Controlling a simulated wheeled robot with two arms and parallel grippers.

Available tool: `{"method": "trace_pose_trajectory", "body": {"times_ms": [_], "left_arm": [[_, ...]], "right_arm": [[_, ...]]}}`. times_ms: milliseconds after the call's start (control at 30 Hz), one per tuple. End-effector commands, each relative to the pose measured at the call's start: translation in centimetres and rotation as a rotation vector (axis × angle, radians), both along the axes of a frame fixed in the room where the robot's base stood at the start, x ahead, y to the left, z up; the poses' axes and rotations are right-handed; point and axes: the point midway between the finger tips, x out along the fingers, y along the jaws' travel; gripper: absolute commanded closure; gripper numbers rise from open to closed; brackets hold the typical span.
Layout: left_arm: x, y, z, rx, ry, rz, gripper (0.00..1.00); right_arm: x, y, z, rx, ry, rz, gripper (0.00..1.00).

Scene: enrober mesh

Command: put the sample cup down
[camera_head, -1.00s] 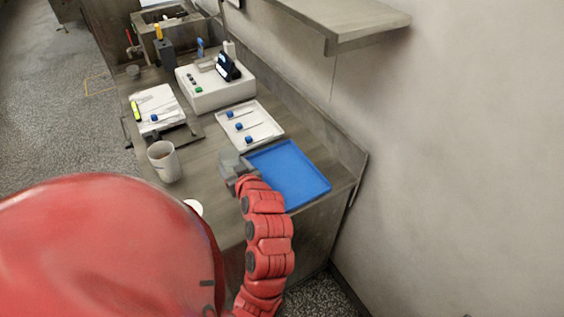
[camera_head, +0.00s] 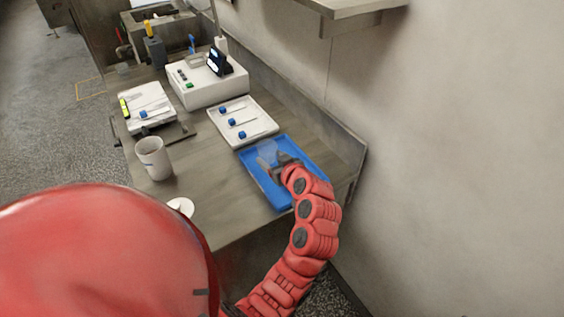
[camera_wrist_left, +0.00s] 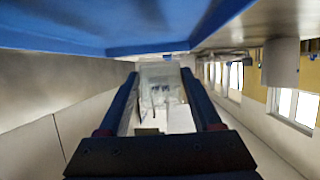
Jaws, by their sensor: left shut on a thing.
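The sample cup (camera_head: 267,152) is a clear, see-through vessel, faint against the blue tray (camera_head: 308,155). My left gripper (camera_head: 280,164) is over the tray, and its arm reaches in from the bottom of the head view. In the left wrist view the clear cup (camera_wrist_left: 161,90) is between the two dark fingers of the left gripper (camera_wrist_left: 160,100), and the blue tray (camera_wrist_left: 120,28) fills the top. I cannot tell whether the cup touches the tray. My right gripper is not in view.
A white tray (camera_head: 261,128) with blue-capped items lies just behind the blue tray. A mug (camera_head: 153,158) and a white round item (camera_head: 181,207) stand left. A white machine (camera_head: 207,88) is farther back. The wall edges the counter on the right.

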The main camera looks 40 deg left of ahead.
Motion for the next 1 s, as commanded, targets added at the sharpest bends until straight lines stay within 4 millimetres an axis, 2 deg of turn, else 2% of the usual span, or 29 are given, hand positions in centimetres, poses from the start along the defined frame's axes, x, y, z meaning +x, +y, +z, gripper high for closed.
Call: {"method": "trace_pose_trajectory", "body": {"times_ms": [100,200,267,533,933,967,1000], "left_arm": [[1.8,-1.1,0.1,0.0,0.0,-0.002,0.93],[2.6,-1.5,-0.2,0.0,-0.001,-0.003,0.93],[2.7,-1.6,-0.4,0.001,0.001,-0.002,0.93],[2.7,-1.7,-3.7,-0.001,0.003,-0.002,0.93],[2.7,-1.7,-4.3,0.0,-0.001,-0.003,0.93],[2.7,-1.7,-4.1,0.0,-0.001,-0.003,0.31],[2.7,-1.7,-4.1,0.0,-0.001,-0.003,0.23]], "right_arm": [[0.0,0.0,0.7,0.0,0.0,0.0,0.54],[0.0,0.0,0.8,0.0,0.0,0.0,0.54],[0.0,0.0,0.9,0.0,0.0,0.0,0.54],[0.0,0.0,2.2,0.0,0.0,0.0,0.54],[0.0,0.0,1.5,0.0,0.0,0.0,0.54],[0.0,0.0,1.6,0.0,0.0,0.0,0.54],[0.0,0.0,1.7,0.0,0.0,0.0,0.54]]}}
